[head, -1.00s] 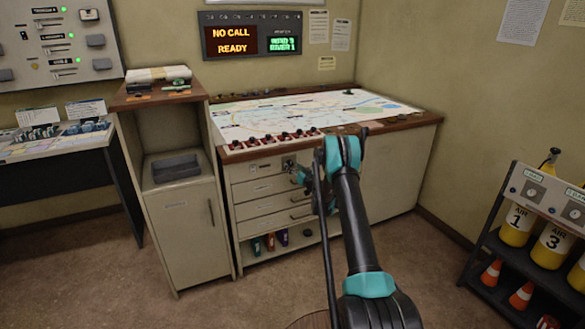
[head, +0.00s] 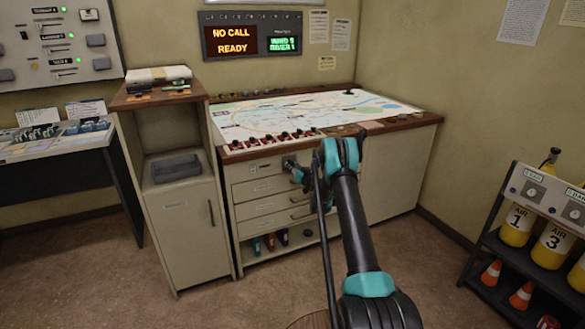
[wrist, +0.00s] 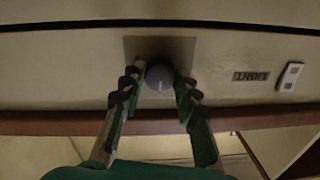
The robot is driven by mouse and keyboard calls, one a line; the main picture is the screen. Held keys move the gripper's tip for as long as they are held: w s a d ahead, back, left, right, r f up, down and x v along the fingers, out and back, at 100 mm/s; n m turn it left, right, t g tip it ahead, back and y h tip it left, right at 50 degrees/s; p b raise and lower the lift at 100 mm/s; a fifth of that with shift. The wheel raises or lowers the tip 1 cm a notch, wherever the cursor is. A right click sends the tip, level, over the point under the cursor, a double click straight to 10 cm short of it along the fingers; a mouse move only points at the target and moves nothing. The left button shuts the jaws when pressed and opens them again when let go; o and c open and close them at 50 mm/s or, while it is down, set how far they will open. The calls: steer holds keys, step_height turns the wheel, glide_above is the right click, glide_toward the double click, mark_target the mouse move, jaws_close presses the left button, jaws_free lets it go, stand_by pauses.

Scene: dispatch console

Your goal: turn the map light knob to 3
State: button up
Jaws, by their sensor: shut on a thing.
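The map light knob (wrist: 159,77) is a round grey knob with a short pale mark that points toward the bottom of the wrist picture. It sits on the cream front panel, over a darker patch that may be its plate or shadow. My gripper (wrist: 159,84) has one finger on each side of the knob and is shut on it. In the head view my gripper (head: 290,163) is at the upper front of the map table (head: 398,190), just under its wooden edge, and hides the knob. I cannot make out any numbers around the knob.
A small label plate (wrist: 251,76) and a white switch (wrist: 290,76) are right of the knob. Drawers (head: 262,189) lie below and left of my gripper. A cabinet (head: 186,240) stands left, and a rack of yellow air cylinders (head: 515,222) stands right.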

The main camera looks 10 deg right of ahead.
steer(key=shift+m, duration=0.3)
steer(key=m, duration=1.2)
steer(key=m+t+h, duration=0.1)
steer(key=m, duration=1.1)
steer(key=shift+m, duration=0.3)
steer(key=o, duration=1.2)
steer(key=shift+a, duration=0.1)
steer(key=shift+c, duration=0.2)
steer(key=shift+s, duration=0.1)
